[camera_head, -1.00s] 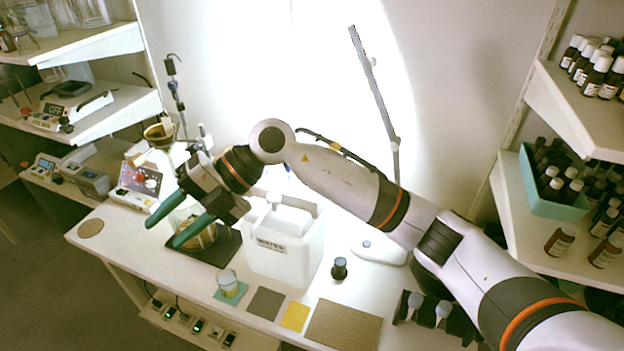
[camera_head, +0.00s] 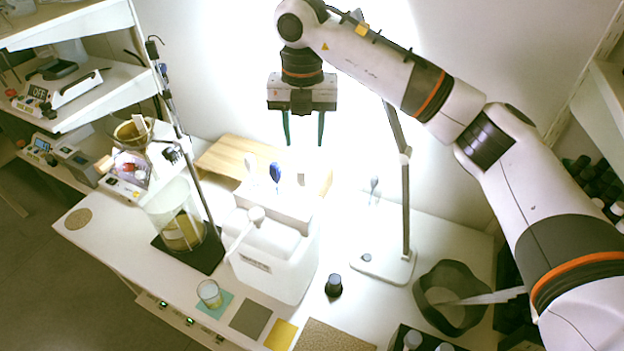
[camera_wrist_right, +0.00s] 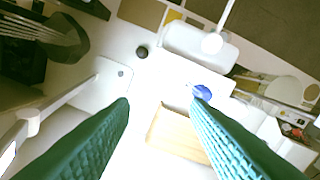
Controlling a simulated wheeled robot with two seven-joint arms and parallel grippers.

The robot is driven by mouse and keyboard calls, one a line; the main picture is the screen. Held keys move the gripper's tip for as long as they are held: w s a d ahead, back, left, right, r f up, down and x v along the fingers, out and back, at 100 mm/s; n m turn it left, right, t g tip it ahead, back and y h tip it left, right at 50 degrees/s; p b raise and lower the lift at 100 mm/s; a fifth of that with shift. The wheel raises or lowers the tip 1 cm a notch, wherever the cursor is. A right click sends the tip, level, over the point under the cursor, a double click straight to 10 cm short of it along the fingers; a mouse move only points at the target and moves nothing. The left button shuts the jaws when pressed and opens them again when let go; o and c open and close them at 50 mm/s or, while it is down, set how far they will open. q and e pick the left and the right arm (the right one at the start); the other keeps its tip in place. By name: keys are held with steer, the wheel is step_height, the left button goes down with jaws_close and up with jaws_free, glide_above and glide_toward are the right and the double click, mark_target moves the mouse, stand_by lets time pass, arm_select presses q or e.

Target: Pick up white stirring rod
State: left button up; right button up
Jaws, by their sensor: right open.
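Several slim upright tools stand in a white holder (camera_head: 290,208) behind the white jug: a white one (camera_head: 250,163) at left, a blue one (camera_head: 276,173) in the middle and a pale one (camera_head: 300,179) at right. I cannot tell for sure which is the white stirring rod. My right gripper (camera_head: 303,142) points down, open and empty, above and behind these tools, nearest the pale one. In the right wrist view, its green fingers (camera_wrist_right: 160,105) are spread apart, with the blue tool (camera_wrist_right: 202,92) near one fingertip. My left gripper is not in view.
The white jug (camera_head: 270,270) with its pump stands in front of the holder. A wooden board (camera_head: 222,155) lies behind. A lamp stand (camera_head: 406,210) rises at right, near a dark bowl (camera_head: 438,290). A glass beaker (camera_head: 165,212) stands at left.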

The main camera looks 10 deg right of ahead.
mark_target(302, 170)
steer(key=f, duration=0.1)
steer(key=f+p, duration=0.1)
steer(key=f, duration=0.1)
steer(key=s+a+f+p, duration=0.1)
steer(key=f, duration=0.1)
steer(key=shift+s, duration=0.1)
steer(key=shift+d+f, duration=0.15)
steer(key=shift+f, duration=0.15)
steer(key=f+p, duration=0.3)
steer(key=f, duration=0.1)
steer(key=shift+s, duration=0.2)
steer(key=shift+f, duration=0.65)
steer(key=shift+w+f, duration=0.1)
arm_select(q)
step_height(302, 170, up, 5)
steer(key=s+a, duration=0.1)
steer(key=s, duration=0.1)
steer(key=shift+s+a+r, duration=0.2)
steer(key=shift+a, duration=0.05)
arm_select(e)
steer(key=c, duration=0.9)
